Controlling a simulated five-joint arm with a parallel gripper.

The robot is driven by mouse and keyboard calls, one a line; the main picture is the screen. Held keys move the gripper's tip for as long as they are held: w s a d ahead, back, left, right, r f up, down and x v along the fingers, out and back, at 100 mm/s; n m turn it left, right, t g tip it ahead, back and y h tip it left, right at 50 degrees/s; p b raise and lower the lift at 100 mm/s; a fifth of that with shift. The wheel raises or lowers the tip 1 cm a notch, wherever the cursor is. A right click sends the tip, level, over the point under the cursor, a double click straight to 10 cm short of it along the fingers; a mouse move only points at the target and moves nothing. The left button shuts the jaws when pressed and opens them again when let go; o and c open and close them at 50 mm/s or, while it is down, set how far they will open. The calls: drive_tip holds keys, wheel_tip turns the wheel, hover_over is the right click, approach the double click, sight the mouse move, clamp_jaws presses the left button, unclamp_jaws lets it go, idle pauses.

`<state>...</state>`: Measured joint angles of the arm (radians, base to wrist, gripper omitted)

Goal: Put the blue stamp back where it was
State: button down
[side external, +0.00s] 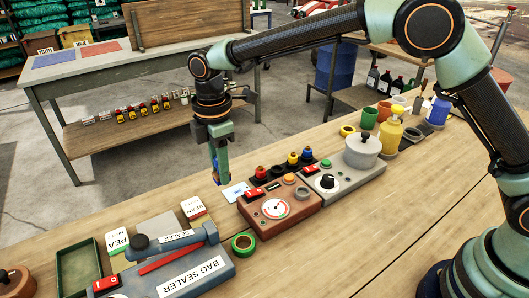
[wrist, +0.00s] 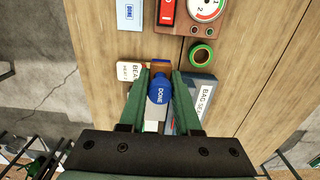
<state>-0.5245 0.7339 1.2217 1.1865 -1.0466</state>
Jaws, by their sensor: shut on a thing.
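The blue stamp (wrist: 158,90), its top marked DONE, is between the fingers of my gripper (wrist: 159,75) in the wrist view. My gripper is shut on it. In the side view my gripper (side external: 219,178) points down above the bench, just left of a small white card (side external: 236,192); fingers mostly hide the stamp there. The card also shows in the wrist view (wrist: 129,15) with a blue print. A dark rack (side external: 277,172) behind the red-brown box carries knobs in red, yellow and blue. Its individual seats are too small to make out.
A red-brown box with a dial (side external: 280,208), a grey scale-like box (side external: 343,178) and a green tape roll (side external: 243,243) stand close right of the gripper. The bag sealer (side external: 180,270) and seed packets (side external: 194,208) are in front. Cups and a yellow bottle (side external: 390,135) stand behind.

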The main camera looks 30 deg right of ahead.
sight(227, 219)
wheel_tip(227, 219, down, 13)
drive_tip(key=shift+r, duration=0.2)
idle(0.3)
drive_tip(key=shift+f, duration=0.2)
drive_tip(key=c, duration=0.6)
unclamp_jaws()
drive_tip(key=shift+r, duration=0.1)
